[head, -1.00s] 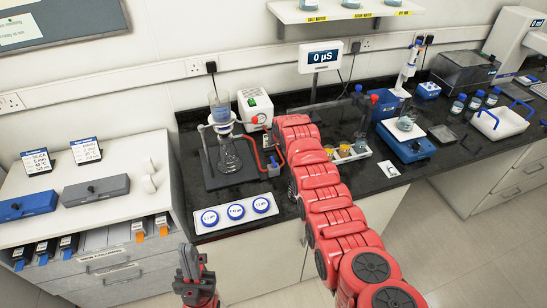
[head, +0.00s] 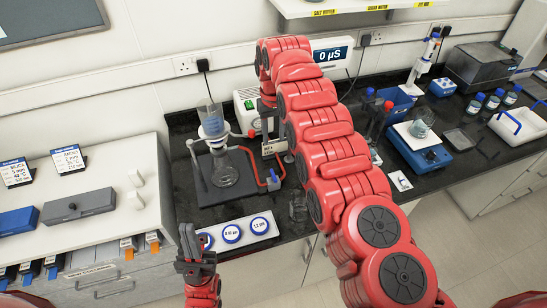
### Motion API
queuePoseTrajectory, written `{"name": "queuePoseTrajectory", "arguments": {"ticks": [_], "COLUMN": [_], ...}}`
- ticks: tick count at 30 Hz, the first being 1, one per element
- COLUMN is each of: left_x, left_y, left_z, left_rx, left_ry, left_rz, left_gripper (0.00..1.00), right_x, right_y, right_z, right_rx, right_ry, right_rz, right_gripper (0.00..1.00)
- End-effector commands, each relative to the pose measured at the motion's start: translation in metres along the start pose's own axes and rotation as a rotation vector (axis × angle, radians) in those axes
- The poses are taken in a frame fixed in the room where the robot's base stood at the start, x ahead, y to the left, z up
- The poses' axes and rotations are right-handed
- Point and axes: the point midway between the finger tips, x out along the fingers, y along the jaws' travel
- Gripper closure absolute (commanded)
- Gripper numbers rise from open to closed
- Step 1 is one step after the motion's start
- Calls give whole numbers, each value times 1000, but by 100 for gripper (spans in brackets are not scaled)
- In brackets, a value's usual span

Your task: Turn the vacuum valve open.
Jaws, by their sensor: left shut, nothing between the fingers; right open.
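The vacuum valve (head: 273,181) looks like a small blue-and-grey piece at the end of a red tube (head: 250,160) on the black bench. The tube runs from the filter flask (head: 222,168) on its stand. My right arm reaches over the bench, and its gripper (head: 267,125) points down behind the valve in the picture, apart from it. Its fingers are partly hidden by my arm; it is open and empty. My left gripper (head: 190,240) is shut and empty, in front of the bench, left of the filter dishes. The valve handle's angle is too small to tell.
A white pump box (head: 244,112) stands behind the flask. A blue balance (head: 420,150) is further right. My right arm hides the middle of the bench.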

Motion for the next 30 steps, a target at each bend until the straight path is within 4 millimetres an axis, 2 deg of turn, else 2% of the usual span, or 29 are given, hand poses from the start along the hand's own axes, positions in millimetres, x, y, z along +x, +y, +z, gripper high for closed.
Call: {"name": "queuePoseTrajectory", "arguments": {"ticks": [5, 11, 26, 30], "left_x": [-8, -32, -124, -121], "left_y": [0, 2, 6, 6], "left_z": [1, 5, 21, 20], "left_rx": [0, 0, 0, 0], "left_ry": [-1, -1, -1, 0], "left_rz": [0, 0, 0, 0], "left_gripper": [100, 100, 100, 100], "right_x": [6, 27, 124, 148], "right_y": [-1, 0, 0, -1], "right_z": [1, 1, 0, 1], "right_rx": [-1, -1, -1, -2], "right_ry": [-4, -3, 0, -4], "right_rz": [0, 0, 0, 0], "right_gripper": [55, 55, 55, 55]}}
